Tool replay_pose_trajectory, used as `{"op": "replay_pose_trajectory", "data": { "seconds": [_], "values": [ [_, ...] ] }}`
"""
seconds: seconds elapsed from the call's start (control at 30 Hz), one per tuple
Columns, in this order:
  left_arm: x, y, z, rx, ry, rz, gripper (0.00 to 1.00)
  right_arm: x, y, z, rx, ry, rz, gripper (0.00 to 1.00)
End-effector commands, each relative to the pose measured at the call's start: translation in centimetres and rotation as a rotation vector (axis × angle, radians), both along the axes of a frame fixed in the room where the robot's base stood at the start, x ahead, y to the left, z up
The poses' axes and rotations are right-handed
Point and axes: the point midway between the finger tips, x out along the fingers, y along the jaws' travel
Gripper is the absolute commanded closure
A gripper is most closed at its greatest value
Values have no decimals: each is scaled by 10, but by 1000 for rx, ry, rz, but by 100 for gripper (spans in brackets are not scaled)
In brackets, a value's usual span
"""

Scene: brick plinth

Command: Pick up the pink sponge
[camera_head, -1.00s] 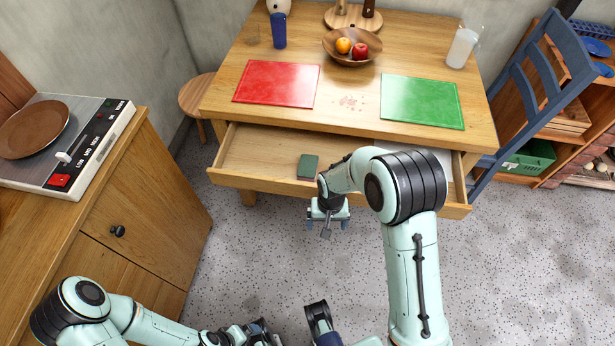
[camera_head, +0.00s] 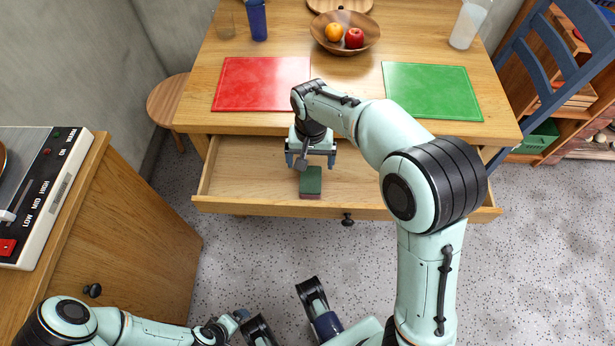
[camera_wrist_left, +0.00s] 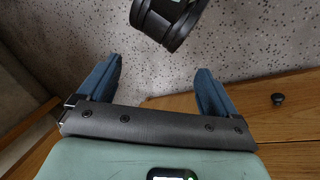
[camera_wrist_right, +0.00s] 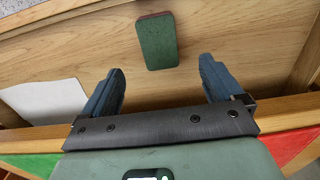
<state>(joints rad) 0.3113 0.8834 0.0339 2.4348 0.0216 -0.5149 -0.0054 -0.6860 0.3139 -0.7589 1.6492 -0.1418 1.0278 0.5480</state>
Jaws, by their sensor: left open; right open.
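No plainly pink sponge shows. A small block with a dark green top and a reddish-brown lower edge, apparently the sponge (camera_head: 311,180), lies in the open drawer (camera_head: 236,180). In the right wrist view the block (camera_wrist_right: 157,42) lies flat beyond my fingertips, roughly centred between them. My right gripper (camera_head: 311,163) is open and empty over the drawer, pointing down close to the block; I cannot tell its exact height above it. My left gripper (camera_wrist_left: 157,68) is open and empty, low over the floor in front of the cabinet.
The table (camera_head: 345,75) above the drawer carries a red mat (camera_head: 262,84), a green mat (camera_head: 432,91) and a fruit bowl (camera_head: 345,33). A white sheet (camera_wrist_right: 45,100) lies in the drawer. A stool (camera_head: 168,98) stands left, a blue chair (camera_head: 540,75) right. Speckled floor is clear ahead.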

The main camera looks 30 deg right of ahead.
Motion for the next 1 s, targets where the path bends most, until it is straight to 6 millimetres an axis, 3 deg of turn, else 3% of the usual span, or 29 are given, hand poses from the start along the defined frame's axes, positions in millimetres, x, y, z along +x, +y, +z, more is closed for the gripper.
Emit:
{"op": "replay_pose_trajectory", "data": {
  "seconds": [0.03, 0.2, 0.47, 0.7, 0.83, 1.0],
  "values": [
    [7, 4, -9, 9, -15, 8, 8, -1, 0, -16, -2, 7, 0, 6],
    [24, 12, -20, 31, -61, 27, 8, 0, 0, -45, -2, 5, 0, 6],
    [35, 17, -26, 44, -91, 37, 8, 0, -1, -58, 0, 1, 0, 6],
    [59, 30, -45, 76, -153, 63, 8, 2, -3, -91, -1, 4, 0, 6],
    [45, 33, -58, 76, -106, 64, 8, 2, -3, -105, -1, 3, 0, 6],
    [43, 33, -58, 77, -100, 64, 8, 1, -3, -106, 1, 1, 0, 6]
  ]
}}
